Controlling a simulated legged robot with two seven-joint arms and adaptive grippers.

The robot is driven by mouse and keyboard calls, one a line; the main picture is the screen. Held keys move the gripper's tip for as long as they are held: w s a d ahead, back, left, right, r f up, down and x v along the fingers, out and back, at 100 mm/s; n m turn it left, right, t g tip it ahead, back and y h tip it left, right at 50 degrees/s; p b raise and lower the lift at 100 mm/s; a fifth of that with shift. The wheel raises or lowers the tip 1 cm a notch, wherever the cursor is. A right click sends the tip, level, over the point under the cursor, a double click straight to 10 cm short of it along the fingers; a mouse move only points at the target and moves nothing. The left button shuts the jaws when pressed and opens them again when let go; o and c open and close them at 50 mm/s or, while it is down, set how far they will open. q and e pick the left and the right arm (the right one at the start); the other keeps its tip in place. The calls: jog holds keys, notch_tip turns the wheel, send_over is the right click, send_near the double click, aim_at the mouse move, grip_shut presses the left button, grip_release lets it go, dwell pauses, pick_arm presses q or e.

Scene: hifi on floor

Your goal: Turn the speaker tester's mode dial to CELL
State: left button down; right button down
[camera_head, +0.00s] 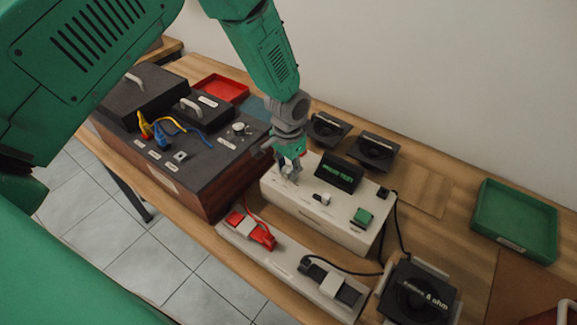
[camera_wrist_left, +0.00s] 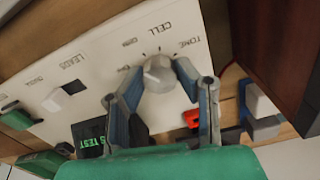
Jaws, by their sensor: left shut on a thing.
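The speaker tester (camera_head: 316,215) is a white box with a dark display in the middle of the table. Its round grey mode dial (camera_wrist_left: 158,75) shows in the left wrist view, with marks and the labels CELL and TONE around it. CELL is printed above the dial and TONE to the upper right. I cannot tell clearly which mark the dial points at. My left gripper (camera_head: 289,169) is over the left end of the tester; in the wrist view its fingers (camera_wrist_left: 157,73) are shut on the dial, one on each side. In the head view the gripper mostly hides the dial. My right gripper is not in view.
A dark-topped wooden cabinet (camera_head: 215,165) stands close left of the gripper. A white switch (camera_head: 322,199) and a green button (camera_head: 362,217) are on the tester. A tray with red clips (camera_head: 250,235) lies in front. Speakers (camera_head: 375,150) and a green tray (camera_head: 515,220) are behind and right.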

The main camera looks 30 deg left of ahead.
pick_arm(q)
jog(key=m, duration=0.5)
jog(key=shift+m+p, duration=0.3)
jog(key=shift+p, duration=0.05)
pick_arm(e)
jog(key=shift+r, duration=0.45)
pick_arm(q)
jog(key=m, duration=0.5)
jog(key=shift+w+m, duration=0.1)
jog(key=shift+m, duration=0.2)
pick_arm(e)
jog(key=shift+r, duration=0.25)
pick_arm(q)
jog(key=shift+r+p, duration=0.1)
jog(key=shift+p, duration=0.2)
jog(key=c, duration=1.2)
grip_release()
